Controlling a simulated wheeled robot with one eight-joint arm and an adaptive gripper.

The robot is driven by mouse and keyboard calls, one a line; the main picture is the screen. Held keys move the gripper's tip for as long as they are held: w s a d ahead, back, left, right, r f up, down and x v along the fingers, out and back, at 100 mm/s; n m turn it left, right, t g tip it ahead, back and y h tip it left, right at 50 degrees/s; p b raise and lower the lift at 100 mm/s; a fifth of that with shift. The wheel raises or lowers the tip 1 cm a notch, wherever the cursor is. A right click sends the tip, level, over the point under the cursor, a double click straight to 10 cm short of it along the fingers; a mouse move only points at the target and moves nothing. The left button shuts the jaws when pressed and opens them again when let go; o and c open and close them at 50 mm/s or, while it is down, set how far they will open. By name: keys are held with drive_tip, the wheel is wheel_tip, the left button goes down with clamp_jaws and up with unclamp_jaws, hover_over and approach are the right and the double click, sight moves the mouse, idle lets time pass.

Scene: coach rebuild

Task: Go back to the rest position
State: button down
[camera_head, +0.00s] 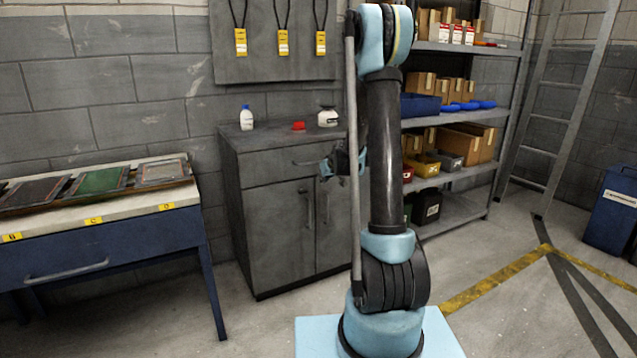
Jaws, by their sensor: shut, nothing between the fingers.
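My arm stands upright in the middle of the picture, on my light blue base. My gripper (328,168) shows just left of the arm's column, in front of the grey cabinet (262,205) and below the level of its top. It is small in the picture and partly hidden behind the arm. It is shut, with nothing seen in it, and appears apart from the cabinet doors.
A blue workbench (120,238) with framed panels stands at left. The cabinet top holds a white bottle (246,118), a red item (298,126) and a white jar (327,117). Shelving (462,175), a ladder (560,115) and a blue bin (610,212) are right. Floor at front right is clear.

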drive_tip(key=s+d+r+m+g+h, duration=0.15)
drive_tip(key=s+r, duration=0.25)
drive_tip(key=s, duration=0.9)
drive_tip(key=s+d+r+g, duration=0.1)
drive_tip(key=s+r+g, duration=0.15)
drive_tip(key=s, duration=1.05)
drive_tip(key=s+d+f+m+g, duration=0.1)
drive_tip(key=s+d+f, duration=0.1)
drive_tip(key=s, duration=1.1)
drive_tip(key=s+d+f+m+g+h, duration=0.1)
drive_tip(key=s+d+f, duration=0.1)
drive_tip(key=s, duration=1.1)
drive_tip(key=shift+s+f+g, duration=0.2)
drive_tip(key=shift+f+g, duration=0.1)
drive_tip(key=shift+f, duration=0.55)
drive_tip(key=shift+d+h, duration=0.1)
drive_tip(key=shift+h, duration=0.15)
